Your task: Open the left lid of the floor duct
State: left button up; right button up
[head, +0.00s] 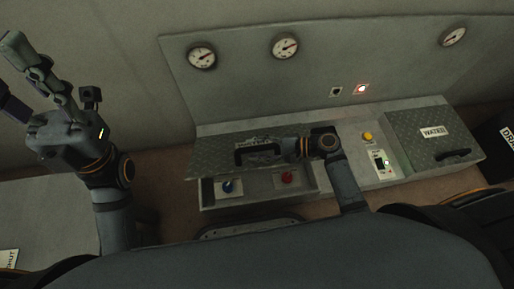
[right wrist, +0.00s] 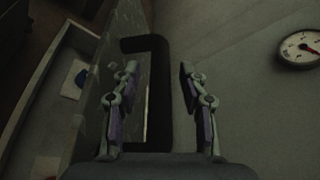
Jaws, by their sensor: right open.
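The left lid (head: 212,158) of the floor duct is a grey tread-plate panel, raised and tilted over its compartment in the head view. Its black handle (head: 240,155) is on the face of the lid. My right gripper (head: 264,146) is open at the handle. In the right wrist view the black handle (right wrist: 158,95) stands between or just behind the spread fingers of my right gripper (right wrist: 158,82); contact cannot be told. The lid (right wrist: 132,45) shows nearly edge-on there. My left gripper (head: 22,75) is raised at the upper left, open and empty, away from the duct.
Under the lid, the compartment (head: 207,197) holds a blue knob (head: 229,186) and a red knob (head: 287,176). A shut right lid (head: 415,128) is labelled WATER. A yellow button (head: 367,136) and a switch panel (head: 381,162) lie between. The wall behind carries gauges (head: 285,46).

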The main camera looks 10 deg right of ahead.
grip_shut()
jog(key=shift+r, duration=0.1)
dwell(0.4)
